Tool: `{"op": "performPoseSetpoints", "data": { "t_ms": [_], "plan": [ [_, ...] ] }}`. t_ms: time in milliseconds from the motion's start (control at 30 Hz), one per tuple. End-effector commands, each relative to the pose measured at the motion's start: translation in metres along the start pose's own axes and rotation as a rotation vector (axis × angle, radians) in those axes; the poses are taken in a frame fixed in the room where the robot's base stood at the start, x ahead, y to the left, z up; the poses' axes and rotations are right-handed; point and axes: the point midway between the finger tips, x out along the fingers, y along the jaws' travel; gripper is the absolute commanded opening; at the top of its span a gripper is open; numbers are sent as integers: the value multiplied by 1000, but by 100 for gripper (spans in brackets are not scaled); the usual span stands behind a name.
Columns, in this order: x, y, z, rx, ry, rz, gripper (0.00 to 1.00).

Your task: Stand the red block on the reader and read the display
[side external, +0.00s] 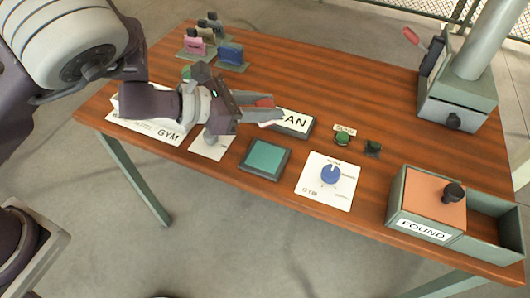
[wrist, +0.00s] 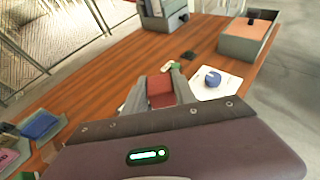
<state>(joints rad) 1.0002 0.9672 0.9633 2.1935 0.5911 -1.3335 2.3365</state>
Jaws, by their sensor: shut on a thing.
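My gripper (side external: 270,110) is shut on the red block (side external: 264,102) and points to the right above the table. In the wrist view the red block (wrist: 160,92) sits between the two grey fingers. A dark-framed pad with a teal top (side external: 265,158), perhaps the reader, lies in front of the gripper with nothing on it. A white sign (side external: 295,122) showing "CAN" lies just beyond the fingertips, its left part hidden by my gripper. I cannot tell which thing is the display.
A white card with a blue knob (side external: 331,174) lies right of the pad. A green button (side external: 343,138) and a dark one (side external: 373,147) are behind it. Small coloured items (side external: 230,53) stand back left.

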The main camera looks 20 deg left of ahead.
Motion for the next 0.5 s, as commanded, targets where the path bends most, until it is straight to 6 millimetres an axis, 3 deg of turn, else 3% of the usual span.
{"op": "performPoseSetpoints", "data": {
  "t_ms": [133, 500],
  "plan": [
    [0, -16, -14, 17, 5, -40, 0],
    [29, -16, -84, 18, 3, -40, 0]
  ]
}}
